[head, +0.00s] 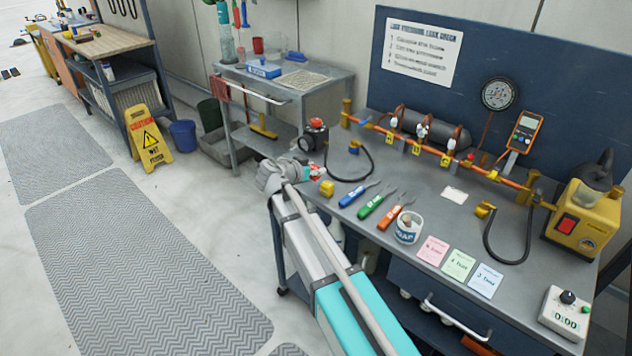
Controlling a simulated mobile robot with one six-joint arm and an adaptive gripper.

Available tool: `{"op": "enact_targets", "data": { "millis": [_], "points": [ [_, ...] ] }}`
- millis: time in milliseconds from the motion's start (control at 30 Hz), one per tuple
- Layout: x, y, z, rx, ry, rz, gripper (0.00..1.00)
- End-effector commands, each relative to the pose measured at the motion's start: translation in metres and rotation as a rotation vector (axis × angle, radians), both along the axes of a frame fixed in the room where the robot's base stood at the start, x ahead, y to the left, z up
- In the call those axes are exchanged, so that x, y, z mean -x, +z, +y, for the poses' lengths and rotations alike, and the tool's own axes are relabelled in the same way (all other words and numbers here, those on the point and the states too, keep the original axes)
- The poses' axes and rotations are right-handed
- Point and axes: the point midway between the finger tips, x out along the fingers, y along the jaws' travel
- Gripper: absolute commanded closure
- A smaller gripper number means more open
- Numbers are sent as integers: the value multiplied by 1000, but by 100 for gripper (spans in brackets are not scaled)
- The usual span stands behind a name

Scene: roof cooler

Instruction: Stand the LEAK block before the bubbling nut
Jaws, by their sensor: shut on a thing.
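My gripper (310,172) is over the left edge of the workbench, shut on a small red-and-white piece (314,167). The piece is mostly hidden by the gripper, and I cannot read any word on it. A yellow block (326,188) is just beside the gripper on the bench; I cannot tell whether they touch. The joints are too small to tell which nut bubbles. The gripper is to the left of and in front of the pipe.
Blue, green (371,207) and orange tools, a white tub (408,228) and coloured cards (459,264) lie along the bench front. A black hose (362,168) loops behind the gripper. A yellow pump (583,220) stands at the right. Bare bench shows between tools and pipe.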

Motion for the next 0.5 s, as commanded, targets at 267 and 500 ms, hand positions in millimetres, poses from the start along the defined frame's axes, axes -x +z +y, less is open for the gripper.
{"op": "enact_targets", "data": {
  "millis": [267, 500],
  "points": [
    [-1, 0, 1, 0, 1, 0, 100],
    [-4, -6, 2, 0, 1, 0, 100]
  ]
}}
